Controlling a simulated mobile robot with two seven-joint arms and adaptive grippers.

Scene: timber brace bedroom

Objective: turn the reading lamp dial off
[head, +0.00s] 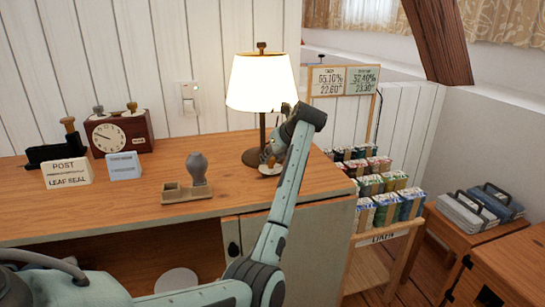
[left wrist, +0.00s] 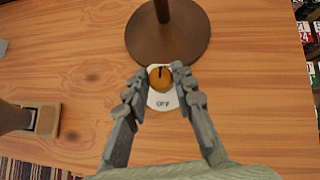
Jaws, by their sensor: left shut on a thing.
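The reading lamp (head: 260,82) stands on the desk with its shade brightly lit. Its round brown base (left wrist: 168,40) fills the top of the left wrist view. The dial (left wrist: 160,80) is a small orange knob on a white plate (left wrist: 162,100) in front of the base. A dark mark on the knob points toward the base, and "OFF" is printed on the plate on the opposite side. My left gripper (left wrist: 160,70) is shut on the dial, one finger on each side. In the head view the left gripper (head: 268,157) partly hides the dial. My right gripper is not in view.
A stamp in a wooden holder (head: 187,193) stands left of the lamp. A clock (head: 122,134), and small cards (head: 66,173) are farther left. A rack of colourful packets (head: 375,185) stands beyond the desk's right edge. The desk (head: 110,215) is clear near its front.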

